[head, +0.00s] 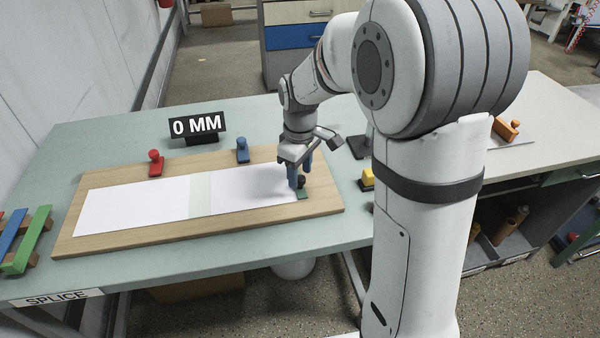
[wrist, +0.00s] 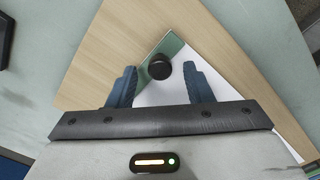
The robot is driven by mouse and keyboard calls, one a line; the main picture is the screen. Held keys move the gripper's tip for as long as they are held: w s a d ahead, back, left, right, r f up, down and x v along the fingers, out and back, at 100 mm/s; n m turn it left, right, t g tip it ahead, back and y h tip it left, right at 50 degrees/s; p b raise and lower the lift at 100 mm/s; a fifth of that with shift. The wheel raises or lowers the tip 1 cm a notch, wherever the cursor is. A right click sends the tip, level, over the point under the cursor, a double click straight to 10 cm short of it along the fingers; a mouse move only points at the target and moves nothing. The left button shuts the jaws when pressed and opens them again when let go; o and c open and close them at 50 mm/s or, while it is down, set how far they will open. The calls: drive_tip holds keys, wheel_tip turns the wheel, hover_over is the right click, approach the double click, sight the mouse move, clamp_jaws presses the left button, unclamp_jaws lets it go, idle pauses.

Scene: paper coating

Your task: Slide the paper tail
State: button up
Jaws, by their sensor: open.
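The white paper (head: 130,205) lies flat along the wooden board (head: 120,240), with a pale green strip (head: 201,195) across its middle. At the paper's right end sits a green tab (head: 302,194) with a black knob (head: 301,181). In the wrist view the black knob (wrist: 160,67) stands on the green tab (wrist: 174,44) at a corner of the paper (wrist: 165,95). My gripper (head: 299,175) is over this end of the paper. In the wrist view its blue fingers (wrist: 160,84) are open, one on each side of the knob, with gaps visible.
A red knobbed piece (head: 155,163) and a blue one (head: 242,150) stand along the board's back edge. A sign (head: 197,126) behind reads "0 MM". Coloured bars (head: 25,238) lie at the far left. A yellow block (head: 367,179) is right of the board.

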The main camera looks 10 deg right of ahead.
drive_tip(key=shift+f, duration=0.5)
drive_tip(key=shift+c, duration=0.3)
clamp_jaws()
